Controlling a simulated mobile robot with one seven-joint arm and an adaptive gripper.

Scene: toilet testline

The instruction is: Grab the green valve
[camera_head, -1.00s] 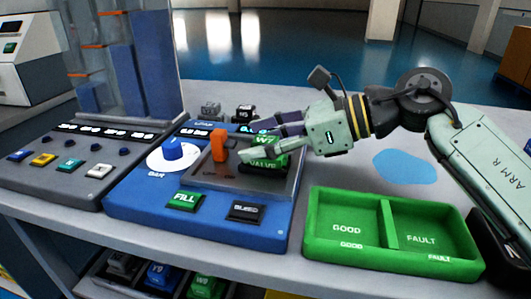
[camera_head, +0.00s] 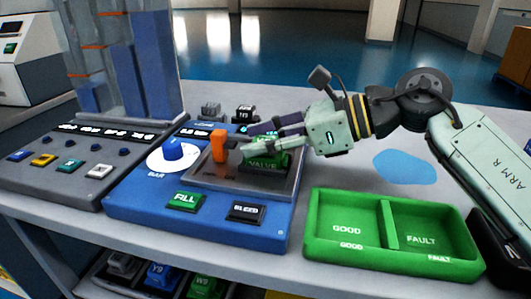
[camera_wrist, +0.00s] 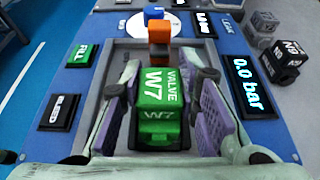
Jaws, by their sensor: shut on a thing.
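The green valve (camera_wrist: 160,92), a block marked "VALVE W7", sits in the grey recess of the blue test panel (camera_head: 135,206). In the head view the valve (camera_head: 264,161) is partly covered by my fingers. My gripper (camera_wrist: 163,100) has a finger on each side of the valve and is shut on it. In the head view my gripper (camera_head: 262,148) reaches in from the right, low over the recess. The valve stands upright in the recess; its underside is hidden.
An orange lever (camera_head: 219,146) stands just beyond the valve, with a blue BAR knob (camera_head: 173,150) behind. FILL (camera_head: 187,200) and BLEED (camera_head: 245,211) buttons lie in front. A green GOOD/FAULT tray (camera_head: 345,208) stands at right. Dark blocks (camera_wrist: 285,60) sit beside the panel.

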